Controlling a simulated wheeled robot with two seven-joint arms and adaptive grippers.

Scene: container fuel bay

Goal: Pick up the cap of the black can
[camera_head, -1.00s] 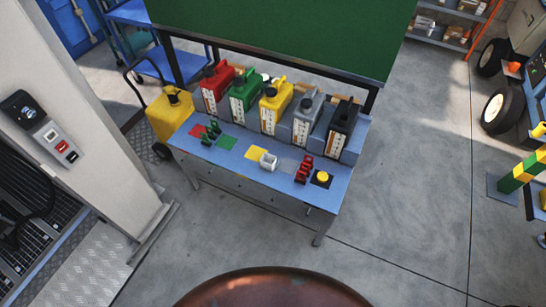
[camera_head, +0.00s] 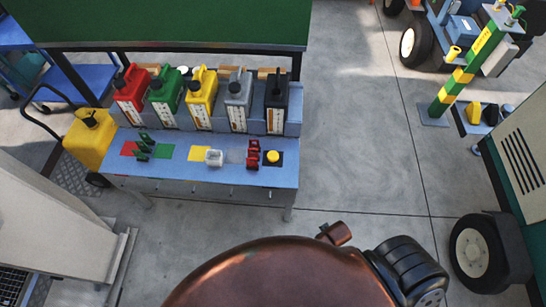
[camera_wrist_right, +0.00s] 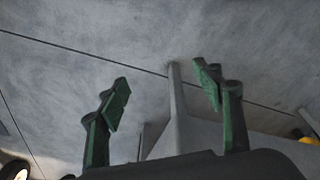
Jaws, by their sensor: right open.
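The black can (camera_head: 277,108) stands upright at the right end of the row at the back of the blue bench (camera_head: 185,178). Its top has a dark neck and handle; I cannot tell whether a cap sits on it. In front of it a round yellow cap-like piece (camera_head: 272,157) lies on a black square. A red piece (camera_head: 253,153) stands just left of it. My right gripper (camera_wrist_right: 166,90) is open and empty in the right wrist view, over bare floor and away from the cans. My left gripper is not in view.
Red (camera_head: 131,95), green (camera_head: 165,95), yellow (camera_head: 201,100) and grey (camera_head: 238,105) cans stand left of the black one. A green piece (camera_head: 144,146) and a pale piece (camera_head: 214,158) lie on the bench. A striped post (camera_head: 465,75) stands right.

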